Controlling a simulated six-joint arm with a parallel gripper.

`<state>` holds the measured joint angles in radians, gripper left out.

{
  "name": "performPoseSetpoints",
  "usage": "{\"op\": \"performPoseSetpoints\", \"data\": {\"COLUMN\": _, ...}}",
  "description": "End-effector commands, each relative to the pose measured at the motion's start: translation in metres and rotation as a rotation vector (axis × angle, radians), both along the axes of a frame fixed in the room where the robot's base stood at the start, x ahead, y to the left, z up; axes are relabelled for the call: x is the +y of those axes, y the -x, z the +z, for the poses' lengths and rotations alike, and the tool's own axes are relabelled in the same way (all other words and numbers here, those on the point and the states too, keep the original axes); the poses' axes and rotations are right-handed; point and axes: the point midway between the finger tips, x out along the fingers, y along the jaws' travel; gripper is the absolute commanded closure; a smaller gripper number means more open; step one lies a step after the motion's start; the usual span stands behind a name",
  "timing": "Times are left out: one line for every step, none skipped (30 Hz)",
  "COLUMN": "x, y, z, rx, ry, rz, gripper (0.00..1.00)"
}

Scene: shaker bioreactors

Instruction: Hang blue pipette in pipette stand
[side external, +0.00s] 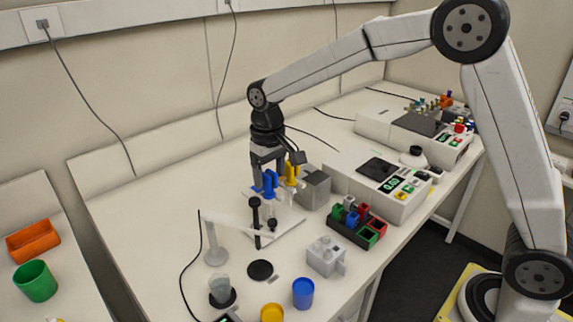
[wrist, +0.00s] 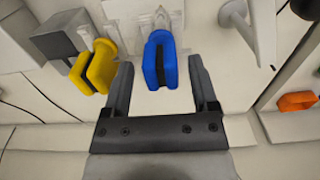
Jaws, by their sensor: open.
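The blue pipette (side external: 270,184) is upright beside the yellow pipette (side external: 292,174), over a pale base plate. In the wrist view the blue pipette's head (wrist: 160,60) lies between the fingers of my gripper (wrist: 161,68), with a visible gap on each side. My gripper (side external: 268,168) points down just above and behind the blue pipette and is open. A clear part, which looks like the pipette stand (wrist: 172,18), shows beyond the blue head in the wrist view. I cannot tell whether the blue pipette hangs on it; its lower part is partly hidden.
A grey block (side external: 313,187) stands right of the pipettes. A black-and-white clamp stand (side external: 214,257) is in front. A rack of coloured blocks (side external: 357,224) and a white device (side external: 372,185) are to the right. Blue (side external: 303,293) and yellow (side external: 272,313) cups stand near the front.

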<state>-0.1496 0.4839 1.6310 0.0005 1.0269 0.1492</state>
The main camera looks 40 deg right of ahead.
Motion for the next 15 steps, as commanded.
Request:
{"op": "performPoseSetpoints", "data": {"x": 0.000, "y": 0.000, "z": 0.003, "rx": -0.002, "ry": 0.000, "rz": 0.000, "gripper": 0.25}}
{"op": "performPoseSetpoints", "data": {"x": 0.000, "y": 0.000, "z": 0.005, "rx": -0.002, "ry": 0.000, "rz": 0.000, "gripper": 0.25}}
{"op": "performPoseSetpoints", "data": {"x": 0.000, "y": 0.000, "z": 0.007, "rx": -0.001, "ry": 0.000, "rz": 0.000, "gripper": 0.25}}
{"op": "performPoseSetpoints", "data": {"x": 0.000, "y": 0.000, "z": 0.009, "rx": 0.000, "ry": 0.000, "rz": 0.000, "gripper": 0.25}}
{"op": "performPoseSetpoints", "data": {"x": 0.000, "y": 0.000, "z": 0.010, "rx": 0.000, "ry": 0.000, "rz": 0.000, "gripper": 0.25}}
{"op": "performPoseSetpoints", "data": {"x": 0.000, "y": 0.000, "z": 0.013, "rx": -0.001, "ry": 0.000, "rz": 0.000, "gripper": 0.25}}
{"op": "performPoseSetpoints", "data": {"x": 0.000, "y": 0.000, "z": 0.014, "rx": -0.001, "ry": 0.000, "rz": 0.000, "gripper": 0.25}}
{"op": "performPoseSetpoints", "data": {"x": 0.000, "y": 0.000, "z": 0.016, "rx": -0.002, "ry": 0.000, "rz": 0.000, "gripper": 0.25}}
{"op": "performPoseSetpoints", "data": {"x": 0.000, "y": 0.000, "z": 0.019, "rx": -0.002, "ry": 0.000, "rz": 0.000, "gripper": 0.25}}
{"op": "performPoseSetpoints", "data": {"x": 0.000, "y": 0.000, "z": 0.020, "rx": -0.002, "ry": 0.000, "rz": 0.000, "gripper": 0.25}}
{"op": "performPoseSetpoints", "data": {"x": 0.000, "y": 0.000, "z": 0.022, "rx": -0.002, "ry": 0.000, "rz": 0.000, "gripper": 0.25}}
{"op": "performPoseSetpoints", "data": {"x": 0.000, "y": 0.000, "z": 0.024, "rx": -0.002, "ry": 0.000, "rz": 0.000, "gripper": 0.25}}
{"op": "performPoseSetpoints", "data": {"x": 0.000, "y": 0.000, "z": 0.026, "rx": -0.002, "ry": 0.000, "rz": 0.000, "gripper": 0.25}}
{"op": "performPoseSetpoints", "data": {"x": 0.000, "y": 0.000, "z": 0.028, "rx": -0.002, "ry": 0.000, "rz": 0.000, "gripper": 0.25}}
{"op": "performPoseSetpoints", "data": {"x": 0.000, "y": 0.000, "z": 0.030, "rx": -0.002, "ry": 0.000, "rz": 0.000, "gripper": 0.25}}
